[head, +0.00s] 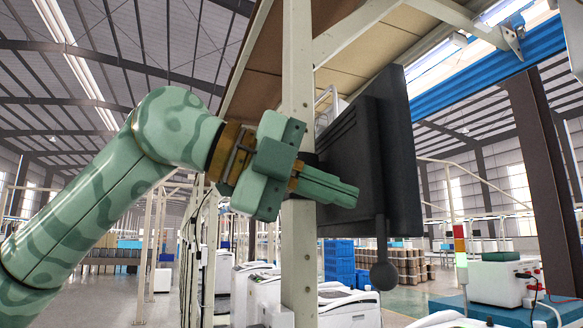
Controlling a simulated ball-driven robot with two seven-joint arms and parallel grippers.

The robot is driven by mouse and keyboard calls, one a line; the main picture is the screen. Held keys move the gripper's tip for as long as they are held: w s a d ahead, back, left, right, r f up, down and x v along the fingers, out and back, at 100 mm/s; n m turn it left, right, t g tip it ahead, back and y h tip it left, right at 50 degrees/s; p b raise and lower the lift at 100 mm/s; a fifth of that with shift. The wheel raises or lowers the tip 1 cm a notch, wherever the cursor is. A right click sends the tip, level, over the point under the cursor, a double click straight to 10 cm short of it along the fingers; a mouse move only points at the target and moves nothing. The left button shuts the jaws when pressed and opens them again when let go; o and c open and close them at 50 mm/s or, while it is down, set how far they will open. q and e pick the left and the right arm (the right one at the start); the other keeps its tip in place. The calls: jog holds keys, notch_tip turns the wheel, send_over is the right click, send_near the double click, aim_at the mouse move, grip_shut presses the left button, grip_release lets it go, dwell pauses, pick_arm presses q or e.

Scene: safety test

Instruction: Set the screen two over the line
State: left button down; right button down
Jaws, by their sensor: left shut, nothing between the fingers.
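A dark flat screen (395,150) hangs on the right side of a pale upright post (299,250), seen at a slant with its back and edge towards me. My left gripper (350,192) is shut and empty. Its fingers reach in front of the post and overlap the lower back of the screen in the picture. I cannot tell whether they touch it. The post's middle is partly hidden behind the gripper. My right gripper is not in view. Which screen the task calls two, I cannot tell.
An overhead shelf with brown panels (350,40) runs above the screen. A signal light (460,250) stands at the right by a white machine (497,280). Blue crates (339,262) and white machines stand below and behind the post. A dark column (545,180) rises at the far right.

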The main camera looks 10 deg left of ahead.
aim_at(392, 199)
pick_arm(q)
jog(key=d, duration=0.1)
jog(key=w+d+p, duration=0.1)
jog(key=d, duration=0.1)
jog(key=shift+w+d, duration=0.35)
jog(key=shift+w, duration=0.05)
jog(key=shift+w+d+f+p, duration=0.15)
jog(key=shift+w+d+p, duration=0.15)
jog(key=shift+d, duration=0.15)
jog(key=shift+w+d+f+b, duration=0.1)
jog(key=shift+d+f+b, duration=0.1)
jog(key=shift+b, duration=0.2)
jog(key=shift+w+d+n+t+y+b, duration=0.4)
jog(key=shift+w+d+n+t+b, duration=0.4)
jog(key=shift+b, duration=0.25)
jog(key=shift+d, duration=0.15)
jog(key=shift+r+t, duration=0.2)
jog(key=shift+t, duration=0.1)
